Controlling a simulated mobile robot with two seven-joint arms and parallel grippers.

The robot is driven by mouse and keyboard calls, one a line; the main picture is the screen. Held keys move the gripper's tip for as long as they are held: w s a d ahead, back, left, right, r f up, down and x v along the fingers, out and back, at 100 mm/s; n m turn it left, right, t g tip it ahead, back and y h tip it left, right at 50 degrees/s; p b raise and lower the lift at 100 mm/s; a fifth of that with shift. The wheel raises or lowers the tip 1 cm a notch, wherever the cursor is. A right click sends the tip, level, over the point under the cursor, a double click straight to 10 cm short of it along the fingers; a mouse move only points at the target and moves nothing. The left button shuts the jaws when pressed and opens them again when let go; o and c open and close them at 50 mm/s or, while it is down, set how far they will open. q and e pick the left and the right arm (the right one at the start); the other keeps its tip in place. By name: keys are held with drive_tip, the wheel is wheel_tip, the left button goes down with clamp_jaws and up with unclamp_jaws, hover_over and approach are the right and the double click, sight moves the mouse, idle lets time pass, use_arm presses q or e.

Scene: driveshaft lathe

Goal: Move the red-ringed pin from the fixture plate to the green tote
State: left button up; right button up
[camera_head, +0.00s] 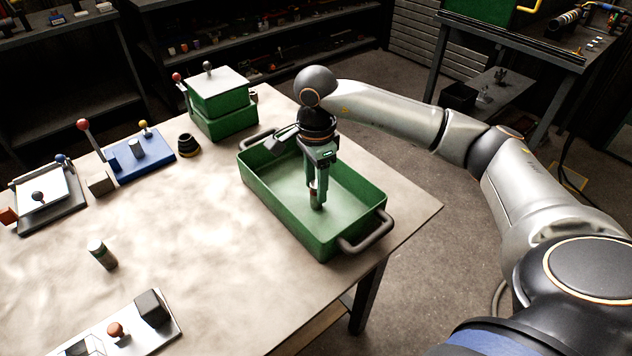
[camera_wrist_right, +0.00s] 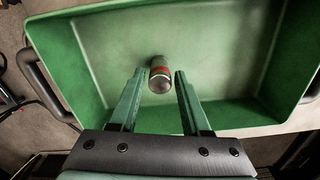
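The red-ringed pin (camera_wrist_right: 160,74) is a short grey cylinder with a red band. It is inside the green tote (camera_wrist_right: 85,63), between the fingertips of my right gripper (camera_wrist_right: 158,77). A narrow gap shows on each side of the pin, so the fingers look open around it. In the head view the gripper (camera_head: 317,188) points down into the tote (camera_head: 318,240), with the pin (camera_head: 316,200) low near the floor. Whether the pin touches the floor is hard to tell. A blue plate (camera_head: 128,163) at the left carries a grey cylinder. My left gripper is not in view.
A lidded green box (camera_head: 222,122) stands behind the tote, with a dark collar (camera_head: 188,146) to its left. A grey cylinder (camera_head: 102,254) stands on the table (camera_head: 205,270). The tote has raised walls and end handles.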

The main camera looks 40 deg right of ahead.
drive_tip(key=shift+o, duration=1)
drive_tip(key=shift+r, duration=0.55)
wheel_tip(320, 180, up, 11)
drive_tip(key=p, duration=0.1)
drive_tip(key=shift+r, duration=0.15)
